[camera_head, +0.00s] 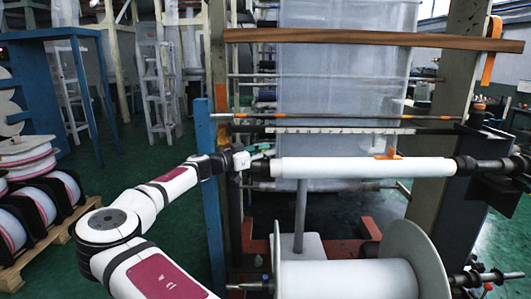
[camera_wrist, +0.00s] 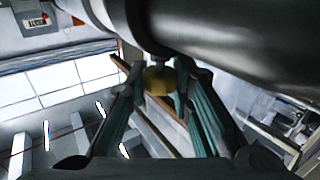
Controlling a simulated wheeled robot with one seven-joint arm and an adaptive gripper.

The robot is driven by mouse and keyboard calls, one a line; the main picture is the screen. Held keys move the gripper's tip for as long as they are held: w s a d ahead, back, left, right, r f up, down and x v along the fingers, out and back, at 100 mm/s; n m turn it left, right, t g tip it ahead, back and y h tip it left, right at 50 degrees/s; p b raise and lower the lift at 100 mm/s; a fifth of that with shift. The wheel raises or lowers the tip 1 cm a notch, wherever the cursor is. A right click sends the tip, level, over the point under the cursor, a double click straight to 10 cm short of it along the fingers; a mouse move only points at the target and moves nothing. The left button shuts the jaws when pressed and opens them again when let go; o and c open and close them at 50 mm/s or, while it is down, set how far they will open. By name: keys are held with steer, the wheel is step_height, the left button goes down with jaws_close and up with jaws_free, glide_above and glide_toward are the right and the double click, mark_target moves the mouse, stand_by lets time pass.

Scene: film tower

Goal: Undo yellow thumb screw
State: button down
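The yellow thumb screw (camera_wrist: 159,80) shows in the wrist view as a small knob below a dark metal cylinder. A short metal stem joins it to the cylinder. My gripper (camera_wrist: 160,85) has its two green-grey fingers on either side of the knob, with no clear gap to it, so it looks shut on the screw. In the head view my gripper (camera_head: 262,152) is at the left end of the white roll (camera_head: 365,167).
A blue post (camera_head: 209,195) stands close to my wrist. A large spool (camera_head: 350,278) lies below the roll. A wooden bar (camera_head: 370,39) crosses above, in front of translucent film (camera_head: 340,80). Reels on a pallet (camera_head: 40,248) stand at the left. Green floor is open behind my arm.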

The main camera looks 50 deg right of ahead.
steer(key=shift+s+n+t+p, duration=0.1)
steer(key=shift+n+t+p, duration=0.2)
steer(key=shift+t+p, duration=0.15)
steer(key=t+p, duration=0.1)
steer(key=n+t+p, duration=0.1)
steer(key=p, duration=0.1)
steer(key=shift+s+r+n+t+h, duration=0.2)
steer(key=shift+n+t+h, duration=0.05)
steer(key=shift+n+h, duration=0.05)
steer(key=n+t+p, duration=0.1)
steer(key=t+p, duration=0.1)
steer(key=n+t+p, duration=0.2)
steer(key=t+p, duration=0.1)
steer(key=shift+s+n, duration=0.15)
steer(key=shift+n, duration=0.15)
steer(key=n+t+y+p, duration=0.1)
steer(key=t, duration=0.1)
steer(key=n+t+y+p, duration=0.1)
steer(key=n+t+p, duration=0.1)
steer(key=t, duration=0.1)
steer(key=shift+w+f+n+t+y+p, duration=0.1)
steer(key=shift+w+n+t+y+p, duration=0.1)
steer(key=shift+n+t+y+p, duration=0.4)
steer(key=shift+w+f+n+t+y+p, duration=0.15)
steer(key=shift+n+t+y+p, duration=0.3)
steer(key=shift+t, duration=0.25)
steer(key=shift+w, duration=0.1)
steer(key=c, duration=1.4)
jaws_free()
